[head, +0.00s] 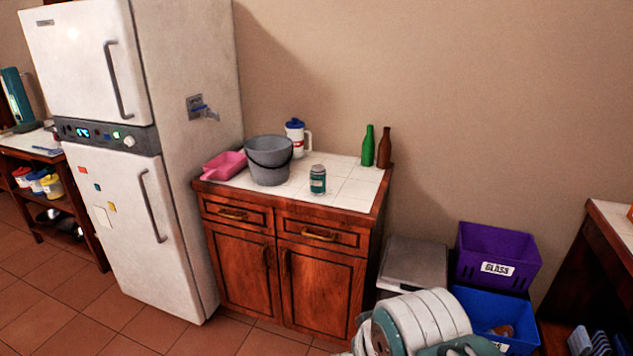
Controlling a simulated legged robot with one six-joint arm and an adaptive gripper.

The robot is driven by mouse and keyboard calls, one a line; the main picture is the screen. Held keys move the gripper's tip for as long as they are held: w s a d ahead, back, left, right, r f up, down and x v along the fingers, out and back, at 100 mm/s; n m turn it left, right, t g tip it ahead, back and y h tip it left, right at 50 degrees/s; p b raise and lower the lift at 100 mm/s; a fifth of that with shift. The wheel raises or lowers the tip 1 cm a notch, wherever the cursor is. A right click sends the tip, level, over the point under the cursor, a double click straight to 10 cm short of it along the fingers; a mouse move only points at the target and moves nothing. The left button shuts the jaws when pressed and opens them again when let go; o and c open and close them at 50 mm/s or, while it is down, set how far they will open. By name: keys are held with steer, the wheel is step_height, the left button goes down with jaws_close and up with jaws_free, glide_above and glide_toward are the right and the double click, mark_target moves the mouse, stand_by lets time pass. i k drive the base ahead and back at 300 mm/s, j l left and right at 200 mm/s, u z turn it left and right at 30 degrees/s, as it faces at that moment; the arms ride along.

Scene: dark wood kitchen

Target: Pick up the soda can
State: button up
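A teal soda can (317,181) with a pale label stands upright on the white tiled top of the wooden cabinet (345,192), near its front edge. My arm shows at the bottom right of the head view, low in front of the bins and apart from the can. My gripper's fingers cannot be made out, so I cannot see whether it holds anything.
A grey bucket (268,163) and a pink scoop (224,166) are left of the can. A white jug with blue lid (296,139), a green bottle (368,146) and a brown bottle (384,148) stand behind. Purple (494,256) and blue (500,312) bins are at right.

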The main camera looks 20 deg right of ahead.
mark_target(318, 172)
steer(key=i+j+z, duration=0.1)
steer(key=z, duration=1.25)
steer(key=i+j+z, duration=0.1)
steer(key=j+z, duration=0.35)
steer(key=j, duration=0.15)
steer(key=j+z, duration=0.45)
steer(key=j, duration=0.15)
steer(key=j+z, duration=0.5)
steer(key=k+j, duration=0.1)
steer(key=j, duration=0.35)
steer(key=k+j, duration=0.1)
steer(key=j, duration=0.3)
steer(key=k+j, duration=0.15)
steer(key=j, duration=0.3)
steer(key=k+j+z, duration=0.1)
steer(key=j, duration=0.35)
